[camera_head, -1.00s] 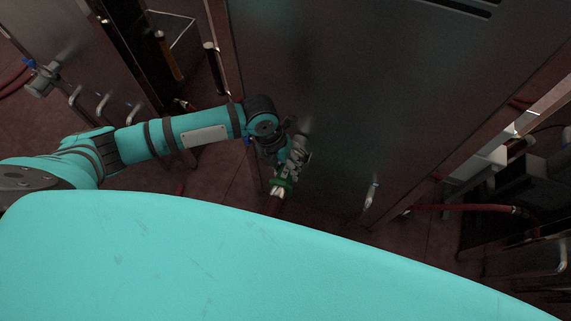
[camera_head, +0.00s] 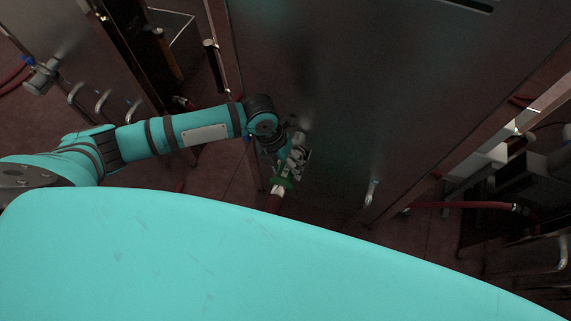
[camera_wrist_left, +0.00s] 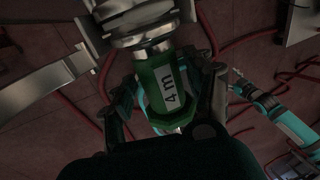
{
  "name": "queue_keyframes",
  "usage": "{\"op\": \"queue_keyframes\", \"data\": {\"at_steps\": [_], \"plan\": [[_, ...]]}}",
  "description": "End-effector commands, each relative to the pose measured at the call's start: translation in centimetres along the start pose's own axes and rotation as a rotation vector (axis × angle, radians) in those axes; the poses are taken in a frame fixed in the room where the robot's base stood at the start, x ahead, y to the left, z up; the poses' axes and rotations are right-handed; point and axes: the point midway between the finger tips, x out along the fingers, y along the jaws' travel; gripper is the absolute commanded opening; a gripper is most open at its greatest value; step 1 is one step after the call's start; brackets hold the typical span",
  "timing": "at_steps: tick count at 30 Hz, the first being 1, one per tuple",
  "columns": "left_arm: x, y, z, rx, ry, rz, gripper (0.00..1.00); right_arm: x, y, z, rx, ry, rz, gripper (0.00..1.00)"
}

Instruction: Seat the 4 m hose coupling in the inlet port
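The green hose coupling (camera_wrist_left: 168,95), marked "4 m", is in the middle of the left wrist view, with a red hose behind it. It also shows in the head view (camera_head: 282,183). My left gripper (camera_wrist_left: 170,100) is shut on it, one finger on each side. The coupling's metal end meets a round metal fitting (camera_wrist_left: 145,30), which looks like the inlet port, at the cabinet's left front. They look in line and touching, but I cannot tell how deep the coupling sits. In the head view the port is partly hidden by my gripper.
The tall metal cabinet (camera_head: 330,90) fills the middle of the head view. A handle (camera_head: 371,193) juts from its face. Red hoses (camera_head: 460,207) run along the floor at right. Another cabinet with handles (camera_head: 85,85) stands at left.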

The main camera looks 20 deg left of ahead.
Motion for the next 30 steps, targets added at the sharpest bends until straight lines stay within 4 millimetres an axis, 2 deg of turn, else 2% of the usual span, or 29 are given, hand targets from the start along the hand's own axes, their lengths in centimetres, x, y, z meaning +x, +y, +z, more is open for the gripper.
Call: {"op": "queue_keyframes", "data": {"at_steps": [2, 9, 13, 17, 24, 30], "plan": [[0.0, 0.0, 0.0, 0.0, 0.001, 0.0, 0.67, 0.0, 0.0, 0.0, 0.0, 0.0, 0.0, 0.85], [0.1, 0.1, -0.1, -0.001, 0.003, 0.002, 0.67, 0.0, 0.3, 0.0, -0.002, 0.0, 0.004, 0.85], [-0.6, 0.1, 0.0, 0.0, 0.0, 0.003, 0.67, 0.0, 0.5, 0.0, -0.002, 0.0, 0.005, 0.85], [-2.7, 0.1, 0.1, 0.001, -0.003, 0.002, 0.67, 0.0, 0.3, 0.0, -0.001, 0.0, 0.004, 0.85], [-7.9, 0.1, 0.1, 0.002, -0.003, 0.002, 0.67, 0.0, 0.2, 0.0, -0.001, 0.0, 0.003, 0.85], [-10.9, 0.0, 0.0, 0.0, -0.001, 0.0, 0.67, 0.0, 0.2, 0.0, 0.0, 0.0, 0.002, 0.85]]}}
